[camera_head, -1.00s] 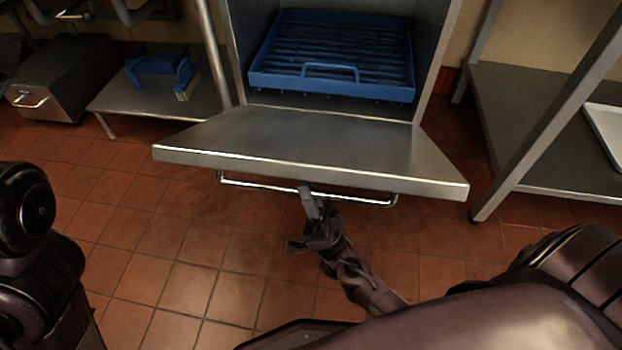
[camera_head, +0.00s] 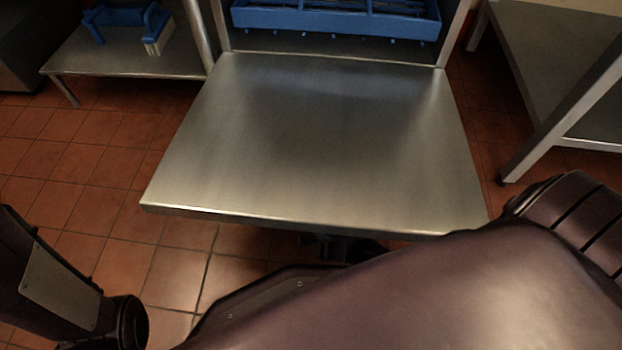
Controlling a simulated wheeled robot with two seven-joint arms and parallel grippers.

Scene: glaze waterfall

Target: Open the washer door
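The washer door (camera_head: 325,145) is a steel panel hinged at its lower edge. It is folded down and lies almost flat, and the washer's opening is uncovered behind it. A blue dish rack (camera_head: 335,18) sits inside the opening. The door's bar handle is hidden under the front edge. A dark part of my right wrist or gripper (camera_head: 335,246) shows just below that edge. Its fingers are hidden by the door, so I cannot see whether they touch the handle. Part of my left arm is at the lower left, with its gripper out of view.
A low steel shelf (camera_head: 120,62) at the upper left holds a blue caddy (camera_head: 125,22) with a brush. A steel table (camera_head: 550,85) with a leg stands at the right. Red tiled floor (camera_head: 105,150) is clear left of the door.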

